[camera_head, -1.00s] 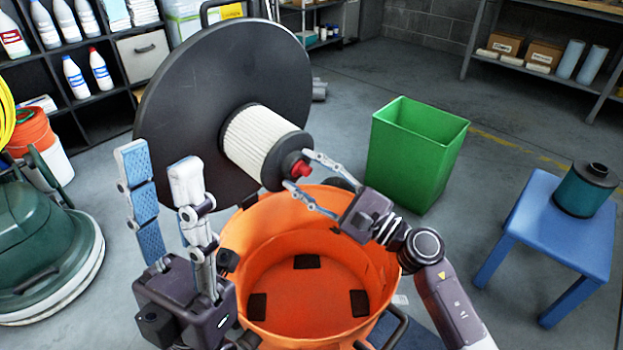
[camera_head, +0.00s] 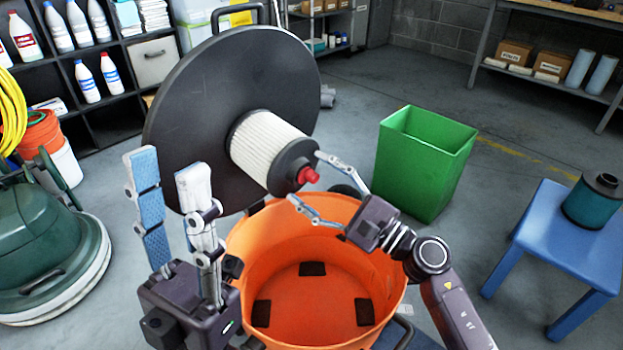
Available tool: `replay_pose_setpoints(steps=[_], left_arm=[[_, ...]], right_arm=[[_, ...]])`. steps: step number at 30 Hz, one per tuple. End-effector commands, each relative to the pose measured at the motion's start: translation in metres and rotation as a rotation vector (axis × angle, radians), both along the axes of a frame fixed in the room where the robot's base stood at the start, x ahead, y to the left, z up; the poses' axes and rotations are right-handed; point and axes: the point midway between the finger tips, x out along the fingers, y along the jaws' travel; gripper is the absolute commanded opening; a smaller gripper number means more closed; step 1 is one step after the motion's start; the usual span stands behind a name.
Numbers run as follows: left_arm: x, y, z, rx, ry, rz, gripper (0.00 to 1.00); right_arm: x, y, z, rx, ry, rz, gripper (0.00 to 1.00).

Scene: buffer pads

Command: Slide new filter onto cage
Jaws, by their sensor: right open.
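A white pleated filter (camera_head: 262,145) sticks out from the large black round lid (camera_head: 190,110), which is tilted up behind the orange drum (camera_head: 385,285). A black end cap (camera_head: 291,167) and a red knob (camera_head: 309,175) are at its near end. The cage is not visible. My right gripper (camera_head: 306,179) is open, with one fingertip on each side of the red knob; I cannot tell whether they touch it. My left gripper (camera_head: 166,168) is open and empty, fingers up, in front of the lid's lower left. A teal filter with a black top (camera_head: 590,203) stands on the blue table (camera_head: 550,225).
A green bin (camera_head: 424,165) stands on the floor behind my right gripper. A green floor machine (camera_head: 45,245) is at the left. Shelves with bottles (camera_head: 87,80) are at the back left. Another shelf (camera_head: 550,85) is at the back right. Floor is clear between bin and blue table.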

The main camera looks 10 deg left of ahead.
Motion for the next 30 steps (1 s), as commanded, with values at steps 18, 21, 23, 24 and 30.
replay_pose_setpoints(steps=[18,21,23,24,30], left_arm=[[0.0,-0.001,0.0,0.003,-0.001,-0.003,0.34],[0.0,-0.001,-0.001,0.003,-0.001,-0.003,0.34],[0.0,-0.001,-0.003,0.003,-0.001,-0.003,0.34],[0.0,-0.001,-0.005,0.003,-0.001,-0.003,0.34],[0.0,-0.001,-0.015,0.003,0.0,-0.004,0.34]], right_arm=[[-0.052,-0.092,-0.022,0.002,0.0,-0.001,0.65],[-0.056,-0.098,-0.023,0.001,-0.002,-0.001,0.65],[-0.058,-0.102,-0.025,0.0,-0.002,0.0,0.65],[-0.061,-0.105,-0.026,0.001,-0.003,-0.001,0.65],[-0.072,-0.121,-0.029,0.0,-0.002,0.0,0.65]])
